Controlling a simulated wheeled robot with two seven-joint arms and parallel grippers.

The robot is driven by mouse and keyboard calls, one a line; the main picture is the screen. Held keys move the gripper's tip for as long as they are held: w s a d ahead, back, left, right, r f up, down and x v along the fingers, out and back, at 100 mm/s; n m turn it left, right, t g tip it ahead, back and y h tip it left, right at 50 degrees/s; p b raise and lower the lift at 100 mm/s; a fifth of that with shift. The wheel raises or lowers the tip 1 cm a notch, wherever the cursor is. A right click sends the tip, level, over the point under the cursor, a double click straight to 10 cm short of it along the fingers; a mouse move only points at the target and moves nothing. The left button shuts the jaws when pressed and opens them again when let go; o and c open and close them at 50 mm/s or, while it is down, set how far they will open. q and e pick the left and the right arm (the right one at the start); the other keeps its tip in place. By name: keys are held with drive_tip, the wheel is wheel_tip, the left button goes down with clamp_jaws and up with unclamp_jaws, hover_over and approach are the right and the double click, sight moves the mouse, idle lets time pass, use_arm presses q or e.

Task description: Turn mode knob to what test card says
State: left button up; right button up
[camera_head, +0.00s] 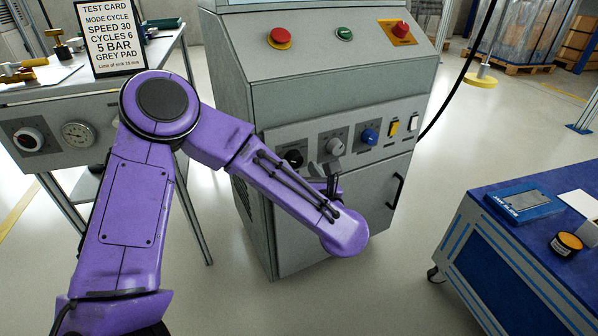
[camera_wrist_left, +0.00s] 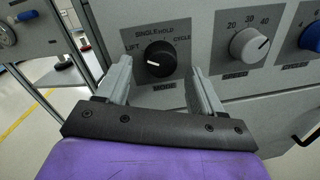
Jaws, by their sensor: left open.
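The test card (camera_head: 110,38) stands at the upper left in the head view and reads MODE CYCLE, SPEED 30, CYCLES 6, 5 BAR, GREY PAD. The black mode knob (camera_head: 293,158) is leftmost on the grey machine's control panel. In the left wrist view the mode knob (camera_wrist_left: 160,57) has LIFT, SINGLE, HOLD and CYCLE around it. Its white mark points left, roughly towards LIFT. My left gripper (camera_wrist_left: 160,68) is open, with one finger on each side of the knob in that view. My right gripper is out of view.
The speed knob (camera_wrist_left: 249,45) is close right of the gripper, with a blue knob (camera_head: 369,137) beyond it. Further right are yellow and white switches. Above are a red stop button (camera_head: 280,38) and a green button (camera_head: 344,33). A blue bench (camera_head: 480,225) stands at right.

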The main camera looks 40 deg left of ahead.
use_arm(q)
drive_tip(key=shift+x, duration=0.85)
drive_tip(key=shift+c, duration=0.3)
